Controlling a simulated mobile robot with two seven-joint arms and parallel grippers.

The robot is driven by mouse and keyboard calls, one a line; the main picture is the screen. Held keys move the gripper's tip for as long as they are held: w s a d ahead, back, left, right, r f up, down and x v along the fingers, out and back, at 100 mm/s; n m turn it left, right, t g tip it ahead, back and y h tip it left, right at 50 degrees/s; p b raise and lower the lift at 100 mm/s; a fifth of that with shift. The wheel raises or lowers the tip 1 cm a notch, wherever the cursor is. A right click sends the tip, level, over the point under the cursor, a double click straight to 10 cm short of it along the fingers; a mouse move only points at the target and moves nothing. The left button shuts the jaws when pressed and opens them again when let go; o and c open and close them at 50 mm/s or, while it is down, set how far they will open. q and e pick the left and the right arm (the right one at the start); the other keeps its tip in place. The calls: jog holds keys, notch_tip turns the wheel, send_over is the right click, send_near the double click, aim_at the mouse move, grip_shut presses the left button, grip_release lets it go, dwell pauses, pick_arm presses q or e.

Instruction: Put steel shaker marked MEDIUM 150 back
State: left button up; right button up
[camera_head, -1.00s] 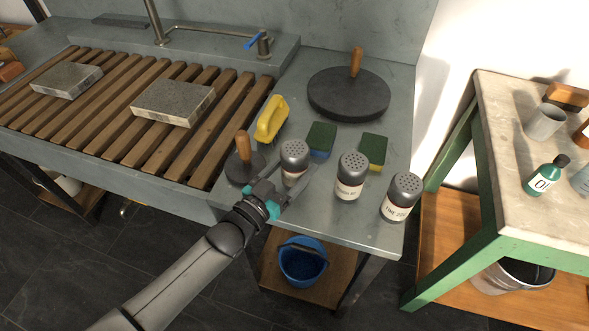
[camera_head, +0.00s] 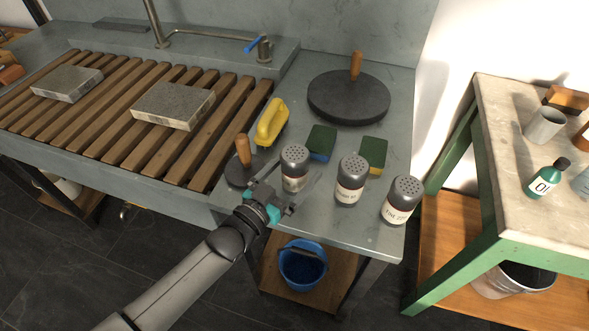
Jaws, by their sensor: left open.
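Three steel shakers with perforated domed tops and pale labels stand upright in a row near the front of the grey counter. The left shaker (camera_head: 294,160) has its label partly hidden. The middle shaker (camera_head: 351,172) has a label too blurred to read surely. The right shaker (camera_head: 402,198) appears marked FINE 220. My left gripper (camera_head: 298,172) is open at the left shaker, one finger on each side of its body. I cannot tell whether a finger touches it. I cannot confirm which shaker is MEDIUM 150. My right gripper is out of view.
Green sponges (camera_head: 321,139) lie behind the shakers, and a large dark disc (camera_head: 348,98) farther back. A blue bucket (camera_head: 302,266) is below.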

pick_arm(q)
jog(key=p+v, duration=0.1)
jog(key=v, duration=1.1)
jog(key=shift+p, duration=0.35)
